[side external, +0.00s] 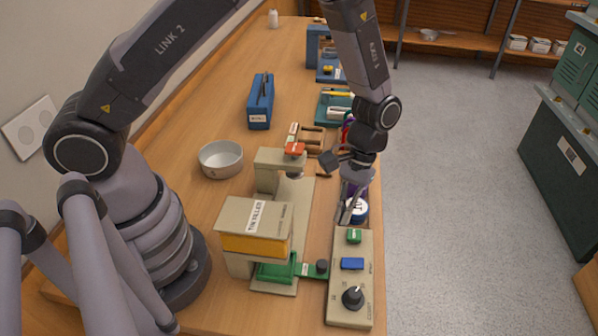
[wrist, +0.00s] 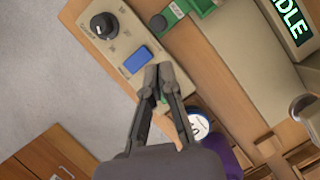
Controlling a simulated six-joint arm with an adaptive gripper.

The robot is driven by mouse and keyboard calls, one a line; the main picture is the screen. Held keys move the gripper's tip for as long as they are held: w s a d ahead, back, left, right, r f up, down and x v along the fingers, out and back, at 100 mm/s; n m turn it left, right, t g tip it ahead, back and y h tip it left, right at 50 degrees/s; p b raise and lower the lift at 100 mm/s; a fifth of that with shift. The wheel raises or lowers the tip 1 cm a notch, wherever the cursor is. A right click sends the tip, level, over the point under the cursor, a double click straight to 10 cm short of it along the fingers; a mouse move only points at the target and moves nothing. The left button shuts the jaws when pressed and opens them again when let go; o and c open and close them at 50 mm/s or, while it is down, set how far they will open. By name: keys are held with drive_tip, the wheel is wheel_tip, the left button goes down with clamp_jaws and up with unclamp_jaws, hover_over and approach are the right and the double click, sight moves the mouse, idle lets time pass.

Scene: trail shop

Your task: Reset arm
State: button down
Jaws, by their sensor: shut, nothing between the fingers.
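My gripper (side external: 349,217) is shut and empty, pointing down above the far end of a beige control box (side external: 340,308). In the wrist view its closed fingertips (wrist: 158,72) sit over the box (wrist: 125,48), beside the blue button (wrist: 137,60), and partly hide the green button (wrist: 163,97). In the side view the green button (side external: 354,236), blue button (side external: 352,264) and black knob (side external: 353,297) are all clear. I cannot tell how high the fingertips are above the box.
A beige machine with a yellow band (side external: 254,244) stands left of the box. A round white-topped item (side external: 358,211) is close behind the fingers. A white bowl (side external: 221,159), blue device (side external: 261,101) and wooden tray (side external: 312,138) are farther back. Open floor (side external: 460,200) lies right.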

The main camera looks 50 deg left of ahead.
drive_tip(key=shift+w+r, duration=0.2)
drive_tip(key=shift+r, duration=0.45)
drive_tip(key=shift+a, duration=0.1)
drive_tip(key=s+a+r+m+t, duration=0.15)
drive_tip(key=a+r, duration=0.25)
drive_tip(key=r, duration=0.6)
drive_tip(key=s+a+r+m+t, duration=0.1)
drive_tip(key=a+r+t, duration=0.3)
drive_tip(key=r, duration=0.6)
drive_tip(key=s+a+r+t, duration=0.2)
drive_tip(key=s+a+r, duration=0.2)
drive_tip(key=s, duration=0.3)
drive_tip(key=s+a+r+m+t+y, duration=0.1)
drive_tip(key=s+a+r+t, duration=0.1)
drive_tip(key=s+a+r, duration=0.2)
drive_tip(key=s+a, duration=0.1)
drive_tip(key=s, duration=0.2)
drive_tip(key=shift+a, duration=0.4)
drive_tip(key=shift+s+r, duration=0.1)
drive_tip(key=shift+r, duration=0.05)
